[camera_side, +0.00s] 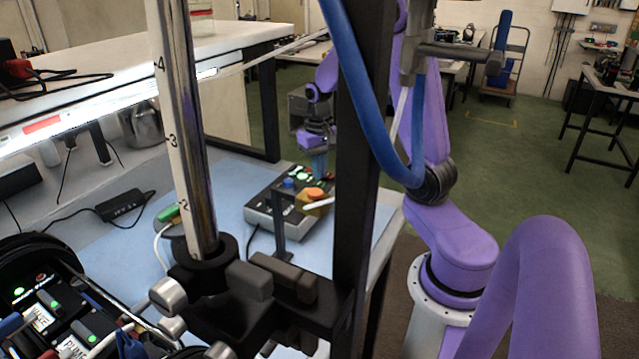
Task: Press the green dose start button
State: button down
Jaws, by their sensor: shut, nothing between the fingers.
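A grey control box (262,212) sits on the blue bench top. Its top carries a lit green button (302,175), a blue button (288,183), and an orange button on a yellow base (314,196). My gripper (319,176) is shut and empty, with its blue fingers pointing down over the far right part of the box. The fingertips are close to the green button, on its right. I cannot tell from this angle whether they touch the panel. Part of the box's right side is hidden.
A metal tube with a printed scale (185,130), a dark upright post (360,150) and a blue hose (345,60) stand in the foreground. The blue bench top (215,185) is partly clear.

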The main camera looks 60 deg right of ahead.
aim_at(328, 175)
jog(key=shift+d, duration=2.45)
